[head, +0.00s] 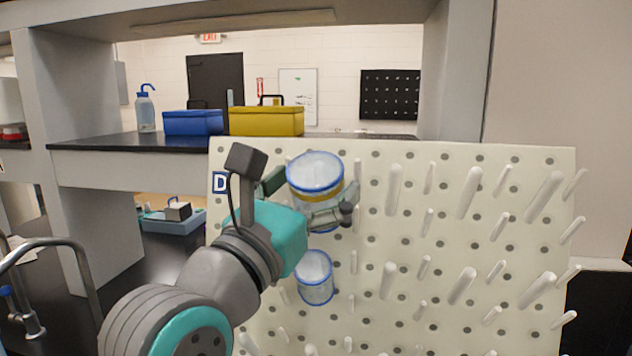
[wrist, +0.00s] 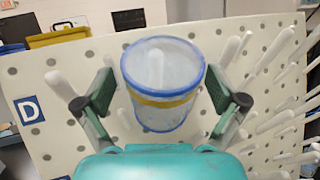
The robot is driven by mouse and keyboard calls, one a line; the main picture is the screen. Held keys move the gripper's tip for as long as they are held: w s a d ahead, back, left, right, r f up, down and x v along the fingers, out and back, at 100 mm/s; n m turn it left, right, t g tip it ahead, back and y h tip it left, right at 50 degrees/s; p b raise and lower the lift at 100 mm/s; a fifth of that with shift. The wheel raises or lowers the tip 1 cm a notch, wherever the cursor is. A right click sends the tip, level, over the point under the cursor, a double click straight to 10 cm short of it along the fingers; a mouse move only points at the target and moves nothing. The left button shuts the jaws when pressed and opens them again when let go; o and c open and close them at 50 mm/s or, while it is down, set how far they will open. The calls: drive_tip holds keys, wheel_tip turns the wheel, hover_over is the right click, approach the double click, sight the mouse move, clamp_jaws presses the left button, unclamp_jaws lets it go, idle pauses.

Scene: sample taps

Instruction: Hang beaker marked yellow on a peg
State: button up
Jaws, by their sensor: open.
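The beaker marked yellow (head: 315,180) is clear with blue rims and a yellow band, and sits at the upper left of the pegboard (head: 450,160). In the wrist view the beaker (wrist: 160,115) is tilted, its mouth facing the camera. A white peg (wrist: 156,68) shows within its outline, seemingly inside it. My gripper (head: 309,196) is open, with one finger on each side of the beaker. In the wrist view, gaps show between the beaker and both pads. Contact between beaker and board is hidden.
Another blue-rimmed beaker (head: 314,280) hangs lower on the board; a blue edge (head: 326,222) shows between the two. Many white pegs (head: 468,195) stick out to the right. A yellow bin (head: 266,122) and a blue bin (head: 192,123) stand on the shelf behind.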

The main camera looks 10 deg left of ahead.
drive_tip(key=s+a, duration=0.4)
drive_tip(key=s, duration=0.7)
drive_tip(key=shift+s, duration=0.35)
